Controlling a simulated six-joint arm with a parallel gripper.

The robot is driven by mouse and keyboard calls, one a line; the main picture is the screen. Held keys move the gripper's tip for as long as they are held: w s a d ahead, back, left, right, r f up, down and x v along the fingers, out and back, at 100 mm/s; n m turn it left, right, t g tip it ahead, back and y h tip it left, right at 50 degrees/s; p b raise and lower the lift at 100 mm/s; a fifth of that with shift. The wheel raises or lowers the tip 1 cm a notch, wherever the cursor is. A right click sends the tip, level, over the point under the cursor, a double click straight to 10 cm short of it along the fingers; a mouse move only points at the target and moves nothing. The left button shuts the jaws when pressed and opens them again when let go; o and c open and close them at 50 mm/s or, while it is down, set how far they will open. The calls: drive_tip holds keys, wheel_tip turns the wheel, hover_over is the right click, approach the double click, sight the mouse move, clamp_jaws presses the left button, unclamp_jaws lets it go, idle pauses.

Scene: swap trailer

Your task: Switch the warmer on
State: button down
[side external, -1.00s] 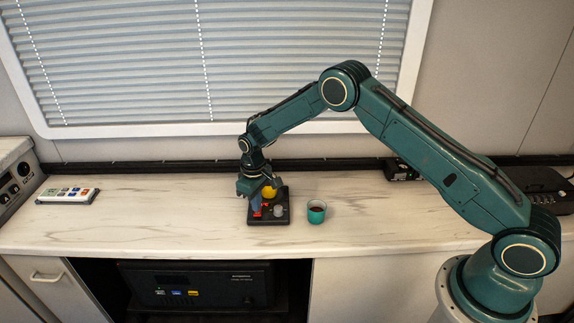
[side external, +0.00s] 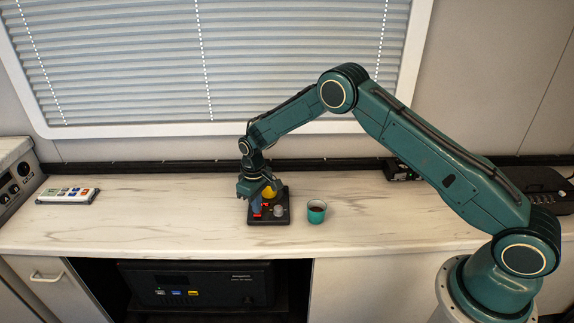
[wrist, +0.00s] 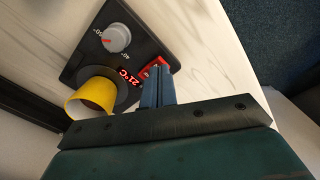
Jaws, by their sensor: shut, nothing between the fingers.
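The warmer (side external: 284,219) is a small black unit on the counter. In the wrist view, the warmer (wrist: 75,72) has a grey knob (wrist: 115,38), a red-lit display (wrist: 128,77) that seems to read 21°C, and a red switch (wrist: 153,62). A yellow cup (wrist: 92,95) sits on its round plate; the cup also shows in the side view (side external: 270,191). My gripper (side external: 257,210) points down over the warmer. In the wrist view, my gripper (wrist: 161,72) has its fingers together, empty, with the tips at the red switch and partly hiding it. Whether they touch it I cannot tell.
A teal cup (side external: 316,211) with dark liquid stands close to the right of the warmer. The counter (side external: 165,215) between that panel and the warmer is clear. The window blind (side external: 140,70) is behind.

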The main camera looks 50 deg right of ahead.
drive_tip(key=shift+f, duration=0.6)
idle(0.6)
drive_tip(key=shift+r, duration=3.5)
drive_tip(key=s+d+r+t, duration=0.1)
drive_tip(key=s+r, duration=0.4)
drive_tip(key=r, duration=0.4)
drive_tip(key=s+d+r+m+t, duration=0.1)
drive_tip(key=s+r, duration=0.4)
drive_tip(key=r, duration=0.3)
drive_tip(key=s+d+r+t, duration=0.1)
drive_tip(key=s+r, duration=0.5)
drive_tip(key=r, duration=0.3)
drive_tip(key=s+d+r+m+t, duration=0.1)
drive_tip(key=s+r+m+t, duration=0.1)
drive_tip(key=s, duration=2.1)
drive_tip(key=shift+s+r+t, duration=0.25)
drive_tip(key=shift+s+t, duration=0.05)
drive_tip(key=shift+s, duration=0.1)
